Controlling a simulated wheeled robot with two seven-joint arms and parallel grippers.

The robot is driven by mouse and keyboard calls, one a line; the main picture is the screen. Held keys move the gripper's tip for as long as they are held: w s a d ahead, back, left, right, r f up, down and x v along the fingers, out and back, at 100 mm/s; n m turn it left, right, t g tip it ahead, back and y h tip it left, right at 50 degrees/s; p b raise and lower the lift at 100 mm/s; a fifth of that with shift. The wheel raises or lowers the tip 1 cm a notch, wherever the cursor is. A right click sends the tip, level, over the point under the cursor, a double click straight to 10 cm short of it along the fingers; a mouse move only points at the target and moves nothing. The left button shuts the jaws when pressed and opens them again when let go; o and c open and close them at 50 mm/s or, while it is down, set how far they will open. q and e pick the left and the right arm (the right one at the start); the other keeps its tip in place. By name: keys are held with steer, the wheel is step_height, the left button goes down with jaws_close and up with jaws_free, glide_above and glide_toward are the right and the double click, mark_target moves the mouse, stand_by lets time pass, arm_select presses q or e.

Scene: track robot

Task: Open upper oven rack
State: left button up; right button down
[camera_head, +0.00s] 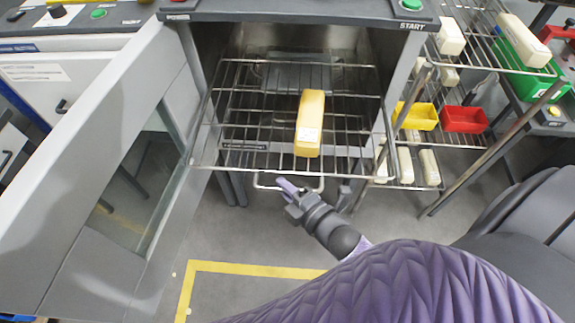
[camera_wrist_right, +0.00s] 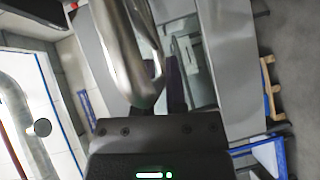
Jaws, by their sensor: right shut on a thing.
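The oven's upper wire rack (camera_head: 240,135) extends out of the open oven front, and a yellow loaf-shaped block (camera_head: 310,122) lies on it right of centre. A metal bar handle (camera_head: 312,188) shows just below the rack's front edge. My right gripper (camera_head: 286,188) reaches up from below and is shut on this handle at its left part. In the right wrist view a thick curved metal bar (camera_wrist_right: 128,55) runs down to the gripper and hides much of the fingers. My left gripper is not in view.
The oven door (camera_head: 105,150) stands wide open at the left. At the right a wire shelf (camera_head: 465,60) holds white blocks, a yellow bin (camera_head: 415,116) and a red bin (camera_head: 464,119). The floor (camera_head: 225,222) before the oven is clear, with yellow tape.

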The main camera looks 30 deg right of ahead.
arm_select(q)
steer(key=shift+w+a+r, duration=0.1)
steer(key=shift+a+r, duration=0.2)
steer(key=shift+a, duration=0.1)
arm_select(e)
steer(key=shift+s+a, duration=0.5)
steer(key=shift+s, duration=0.35)
steer(key=c, duration=0.7)
jaws_free()
arm_select(q)
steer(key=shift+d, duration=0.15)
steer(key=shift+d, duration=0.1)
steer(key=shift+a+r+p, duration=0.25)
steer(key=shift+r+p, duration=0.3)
steer(key=shift+p, duration=0.15)
arm_select(e)
steer(key=v, duration=1)
